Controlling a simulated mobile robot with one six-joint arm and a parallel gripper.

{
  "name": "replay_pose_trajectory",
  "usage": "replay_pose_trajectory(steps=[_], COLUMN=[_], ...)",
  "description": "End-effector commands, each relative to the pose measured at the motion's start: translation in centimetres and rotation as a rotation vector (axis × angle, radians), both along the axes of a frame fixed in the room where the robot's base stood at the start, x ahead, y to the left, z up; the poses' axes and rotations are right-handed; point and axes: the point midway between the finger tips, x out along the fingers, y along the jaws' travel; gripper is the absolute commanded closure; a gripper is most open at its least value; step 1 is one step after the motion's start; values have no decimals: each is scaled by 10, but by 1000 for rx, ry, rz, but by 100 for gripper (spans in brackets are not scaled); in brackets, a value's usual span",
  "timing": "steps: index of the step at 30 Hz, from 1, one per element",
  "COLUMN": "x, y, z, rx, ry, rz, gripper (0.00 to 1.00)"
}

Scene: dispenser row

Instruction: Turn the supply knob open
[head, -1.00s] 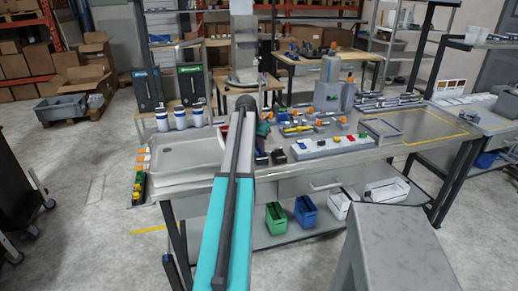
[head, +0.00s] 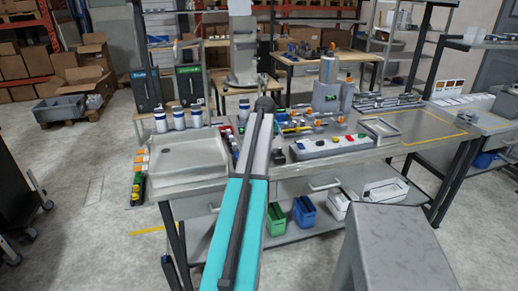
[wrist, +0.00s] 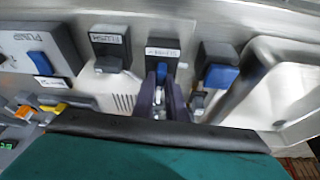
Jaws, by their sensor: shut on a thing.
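In the wrist view, a row of valve plates runs along the panel. The middle plate (wrist: 163,48) has a small white label, too blurred to read with certainty. A blue knob (wrist: 162,70) on it sits between the two dark fingers of my gripper (wrist: 162,84), which is shut on it. I cannot tell from the labels that this is the supply knob. A plate labelled FLUSH (wrist: 108,40) with a dark knob is just left. Another blue knob (wrist: 220,76) is on the right. In the head view, my arm hides the gripper and knob.
A larger unit labelled PUMP (wrist: 30,45) with a blue switch is at the wrist view's left. In the head view, a grey basin (head: 188,158) is left of my arm. A button box (head: 330,146) and several orange-capped parts lie on the bench to the right.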

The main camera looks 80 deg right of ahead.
Motion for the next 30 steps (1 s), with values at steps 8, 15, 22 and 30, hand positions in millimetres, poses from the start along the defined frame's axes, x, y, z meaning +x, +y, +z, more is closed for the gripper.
replay_pose_trajectory(steps=[8, 15, 22, 30], x=[-2, -3, -3, -2], y=[1, 2, 2, 1], z=[-1, -1, -2, -1], rx=[6, 6, 6, 3], ry=[3, 3, 4, 2], rz=[76, 84, 84, 82], gripper=[100, 100, 82, 70])
